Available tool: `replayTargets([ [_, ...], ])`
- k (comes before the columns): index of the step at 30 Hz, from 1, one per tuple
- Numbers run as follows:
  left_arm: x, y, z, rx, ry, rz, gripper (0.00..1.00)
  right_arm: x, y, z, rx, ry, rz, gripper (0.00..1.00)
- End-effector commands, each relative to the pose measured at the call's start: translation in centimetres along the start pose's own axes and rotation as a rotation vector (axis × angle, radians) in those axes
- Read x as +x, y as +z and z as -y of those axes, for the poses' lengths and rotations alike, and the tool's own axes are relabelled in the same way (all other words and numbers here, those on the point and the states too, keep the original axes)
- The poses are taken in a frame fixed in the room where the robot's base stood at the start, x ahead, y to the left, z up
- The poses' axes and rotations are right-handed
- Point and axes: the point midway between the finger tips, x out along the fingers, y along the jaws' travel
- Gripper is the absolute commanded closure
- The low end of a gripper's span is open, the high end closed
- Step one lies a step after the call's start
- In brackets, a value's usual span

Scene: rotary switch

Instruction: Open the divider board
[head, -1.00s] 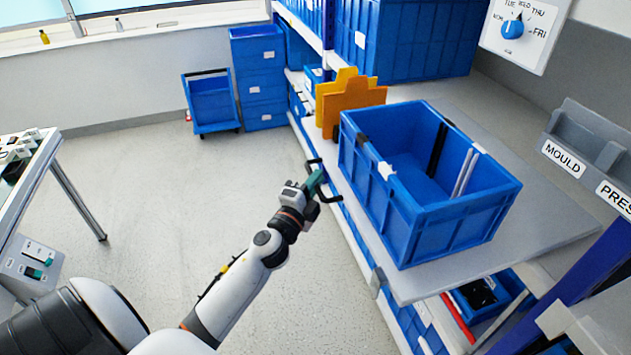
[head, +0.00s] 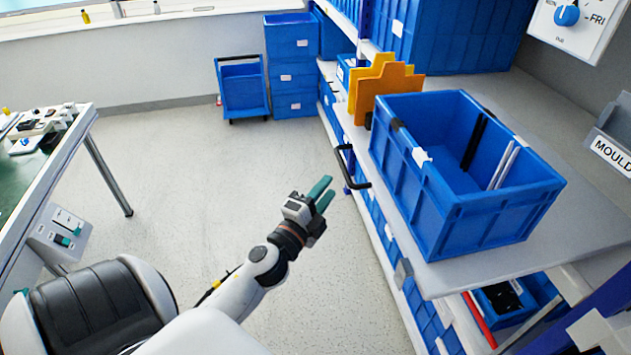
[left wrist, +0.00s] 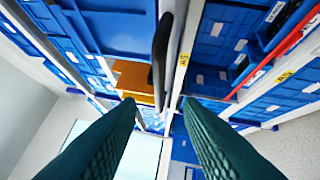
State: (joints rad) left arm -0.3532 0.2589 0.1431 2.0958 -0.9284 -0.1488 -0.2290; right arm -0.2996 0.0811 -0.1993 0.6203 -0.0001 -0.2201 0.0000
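A light grey board (head: 440,275) forms the top of the low shelf on the right. A black handle (head: 350,168) sticks out from its left edge; it also shows in the left wrist view (left wrist: 158,60), ahead of the fingertips. I cannot tell whether this board is the divider board. My left gripper (head: 326,192) is open and empty, with its two green fingers apart. It is below and left of the handle in the head view, not touching it. The green fingers also show in the left wrist view (left wrist: 157,108). My right gripper is not in view.
A blue crate (head: 430,185) and orange stepped panels (head: 385,88) stand on the board. Blue bins (head: 290,75) and a blue trolley (head: 242,90) stand at the back. A workbench (head: 60,170) is at left. The floor between is clear.

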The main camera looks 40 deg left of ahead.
Motion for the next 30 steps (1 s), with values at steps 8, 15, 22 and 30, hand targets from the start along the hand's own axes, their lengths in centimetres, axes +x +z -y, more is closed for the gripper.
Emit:
replayTargets([
  [8,-3.5,-0.1,0.1,-0.001,0.000,-0.001,0.67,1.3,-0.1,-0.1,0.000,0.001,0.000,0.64],
  [15,-3.8,0.0,0.0,0.000,0.000,-0.001,0.67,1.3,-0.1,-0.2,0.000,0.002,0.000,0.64],
  [22,-3.8,0.0,0.0,0.000,0.000,0.000,0.67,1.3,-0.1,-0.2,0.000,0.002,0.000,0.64],
  [30,-3.7,-0.3,1.8,-0.028,-0.035,-0.011,0.67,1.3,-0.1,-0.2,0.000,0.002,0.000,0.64],
])
